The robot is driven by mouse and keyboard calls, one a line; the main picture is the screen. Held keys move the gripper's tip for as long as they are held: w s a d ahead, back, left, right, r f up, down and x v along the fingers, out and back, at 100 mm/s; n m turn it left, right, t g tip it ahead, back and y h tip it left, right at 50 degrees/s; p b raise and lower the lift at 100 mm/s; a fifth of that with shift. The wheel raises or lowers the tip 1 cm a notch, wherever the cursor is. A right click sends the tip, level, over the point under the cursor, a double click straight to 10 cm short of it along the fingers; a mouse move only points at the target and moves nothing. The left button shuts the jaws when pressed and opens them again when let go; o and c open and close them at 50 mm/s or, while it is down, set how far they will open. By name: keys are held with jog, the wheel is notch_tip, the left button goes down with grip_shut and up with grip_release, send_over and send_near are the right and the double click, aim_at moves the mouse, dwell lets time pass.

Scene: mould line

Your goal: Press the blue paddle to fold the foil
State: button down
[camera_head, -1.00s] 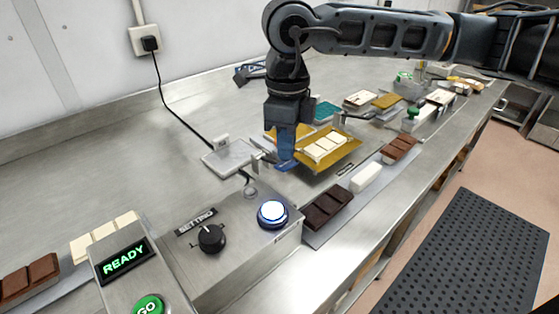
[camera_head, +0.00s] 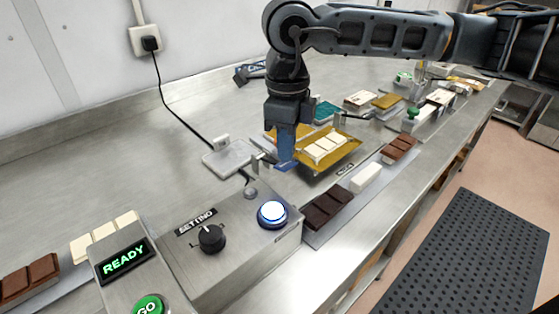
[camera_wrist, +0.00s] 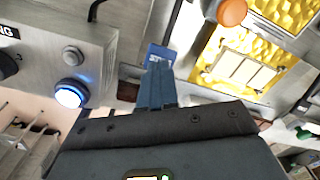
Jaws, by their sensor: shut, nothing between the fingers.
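The blue paddle (camera_wrist: 161,54) is a small flat blue tab with white lettering, seen just beyond my fingertips in the wrist view. In the head view the paddle (camera_head: 284,166) shows only as a low blue patch under the fingers. My gripper (camera_head: 285,157) is shut and empty, pointing down at the paddle. In the wrist view my gripper (camera_wrist: 158,66) overlaps the paddle's near edge; I cannot tell whether it touches. The gold foil (camera_head: 350,149) lies right of the gripper, holding a pale chocolate bar (camera_head: 325,148); the foil (camera_wrist: 207,75) still shows open around the bar.
A steel control box stands in front with a lit blue-white button (camera_head: 272,214) and a black dial (camera_head: 211,238). A READY display (camera_head: 124,260) and green GO button (camera_head: 149,306) are at lower left. An orange knob (camera_wrist: 231,12) sits by the foil. Chocolate bars line the front rail.

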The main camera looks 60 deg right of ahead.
aim_at(286, 164)
jog(key=shift+f, duration=0.15)
jog(key=shift+f+b, duration=2.9)
jog(key=shift+b, duration=0.6)
jog(key=shift+r+p, duration=1.85)
jog(key=shift+r, duration=3.3)
